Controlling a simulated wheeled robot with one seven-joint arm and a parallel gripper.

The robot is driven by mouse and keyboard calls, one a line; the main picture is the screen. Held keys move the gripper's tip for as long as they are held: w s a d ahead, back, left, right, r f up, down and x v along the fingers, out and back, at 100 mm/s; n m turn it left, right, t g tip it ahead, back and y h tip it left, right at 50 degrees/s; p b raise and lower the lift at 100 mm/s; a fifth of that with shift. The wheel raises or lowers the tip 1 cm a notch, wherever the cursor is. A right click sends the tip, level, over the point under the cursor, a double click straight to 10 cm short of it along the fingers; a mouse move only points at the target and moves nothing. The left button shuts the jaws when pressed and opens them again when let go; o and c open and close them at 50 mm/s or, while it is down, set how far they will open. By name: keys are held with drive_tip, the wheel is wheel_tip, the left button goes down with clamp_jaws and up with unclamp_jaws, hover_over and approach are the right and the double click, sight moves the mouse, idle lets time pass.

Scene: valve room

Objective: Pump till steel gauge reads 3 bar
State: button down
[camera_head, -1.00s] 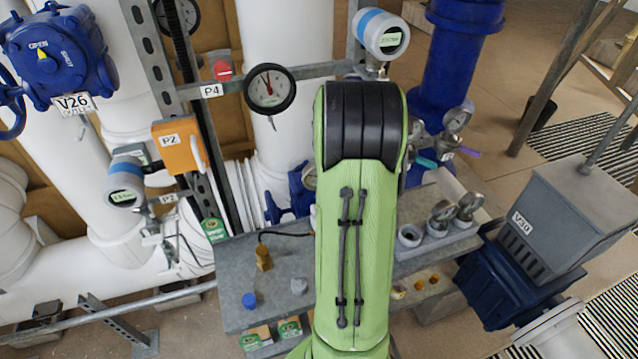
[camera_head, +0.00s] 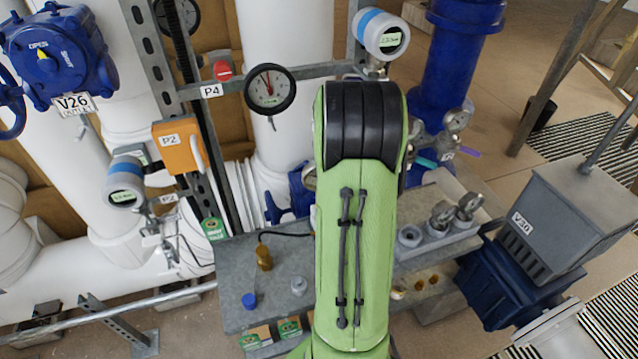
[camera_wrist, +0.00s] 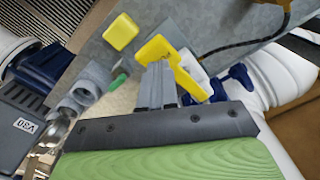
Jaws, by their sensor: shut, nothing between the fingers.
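My gripper (camera_wrist: 158,72) is shut and empty in the wrist view. Its fingertips are close to a yellow bent part (camera_wrist: 188,78); I cannot tell whether they touch it. In the head view my green arm hides the gripper and the middle of the bench. A round steel-cased gauge (camera_head: 457,120) stands right of my arm by the blue pipe; its reading is too small to make out. Two more steel gauges (camera_head: 443,215) (camera_head: 469,206) sit in grey holders on the bench. I cannot tell which gauge is the task's, and no pump is clearly identifiable.
A black-rimmed dial gauge (camera_head: 270,90) hangs by the P4 label. Digital gauges (camera_head: 381,34) (camera_head: 126,183) are on the pipework. The grey V30 box (camera_head: 570,215) stands at right.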

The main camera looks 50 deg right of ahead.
drive_tip(key=shift+f, duration=0.15)
wheel_tip(320, 180, down, 5)
drive_tip(key=b, duration=0.4)
drive_tip(key=shift+b, duration=0.35)
wheel_tip(320, 180, up, 5)
drive_tip(key=p, duration=0.4)
drive_tip(key=shift+r, duration=0.3)
drive_tip(key=shift+f, duration=0.1)
idle(1.0)
drive_tip(key=shift+f, duration=0.15)
wheel_tip(320, 180, down, 5)
drive_tip(key=b, duration=0.4)
drive_tip(key=shift+b, duration=0.3)
wheel_tip(320, 180, up, 5)
drive_tip(key=p, duration=0.4)
